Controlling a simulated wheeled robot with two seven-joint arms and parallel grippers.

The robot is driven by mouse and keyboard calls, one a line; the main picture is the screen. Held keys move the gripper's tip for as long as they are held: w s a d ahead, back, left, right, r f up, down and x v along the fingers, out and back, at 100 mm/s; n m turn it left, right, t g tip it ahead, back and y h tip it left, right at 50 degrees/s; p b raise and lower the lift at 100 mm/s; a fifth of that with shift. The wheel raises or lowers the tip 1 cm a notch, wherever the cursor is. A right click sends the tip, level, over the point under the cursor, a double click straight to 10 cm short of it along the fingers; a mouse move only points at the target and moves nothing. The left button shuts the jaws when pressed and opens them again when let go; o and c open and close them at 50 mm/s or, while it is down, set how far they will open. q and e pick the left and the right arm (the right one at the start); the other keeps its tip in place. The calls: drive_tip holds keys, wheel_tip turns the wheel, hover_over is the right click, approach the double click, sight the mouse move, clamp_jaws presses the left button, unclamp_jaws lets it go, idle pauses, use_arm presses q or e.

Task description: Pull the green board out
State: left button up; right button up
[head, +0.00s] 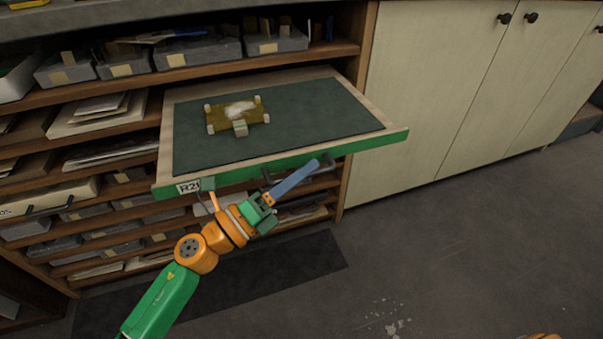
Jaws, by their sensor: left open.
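The green board (360,144) is a drawer-like tray with a green front edge, a pale wooden rim and a dark green surface. It juts out of the wooden shelf unit, with its back part still under the shelf above. A white label (188,187) sits at its left front corner, and a dark handle (325,178) is on its front. My left gripper (264,178) is open at the front edge, with its blue-grey finger overlapping the handle in the picture. I cannot tell whether it touches the handle. My right gripper is out of view.
A small yellow-brown piece with pale blocks (222,117) lies on the board. Shelves with grey boxes (197,52) and papers (97,115) are behind and left. Cream cabinets (440,80) stand right. A dark mat (260,285) lies on the floor; the floor to the right is mostly clear.

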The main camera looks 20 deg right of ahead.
use_arm(q)
drive_tip(key=v, duration=0.7)
idle(0.3)
